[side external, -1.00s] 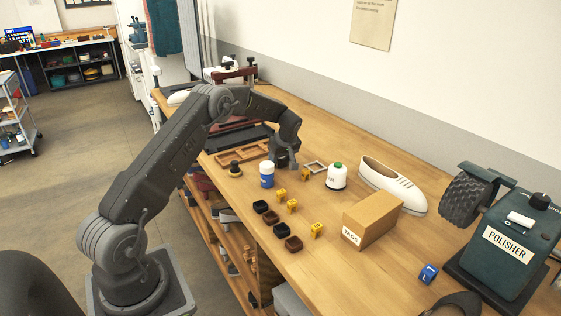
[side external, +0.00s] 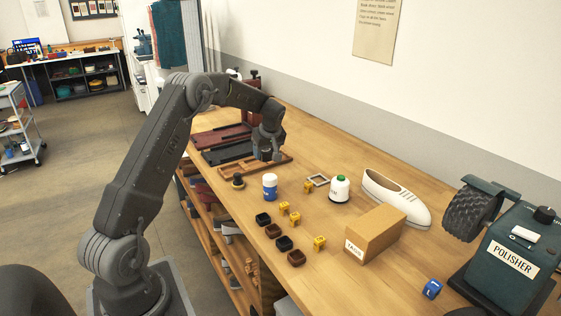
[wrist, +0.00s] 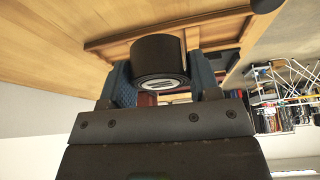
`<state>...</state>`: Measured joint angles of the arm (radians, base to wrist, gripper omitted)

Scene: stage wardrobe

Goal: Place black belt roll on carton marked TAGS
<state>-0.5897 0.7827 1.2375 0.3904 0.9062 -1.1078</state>
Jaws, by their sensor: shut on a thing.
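My gripper (side external: 266,156) is over the wooden frame near the back of the bench. In the wrist view my gripper (wrist: 162,82) is shut on a black belt roll (wrist: 158,58), a dark cylinder with a pale centre, held between the blue-padded fingers. In the side view the roll is hard to make out against the dark fingers. The carton marked TAGS (side external: 377,234) is a tan box on the bench, to the right of and nearer the camera than my gripper. Its top is bare.
A white shoe (side external: 396,198) lies behind the carton; the polisher (side external: 505,255) is at right.

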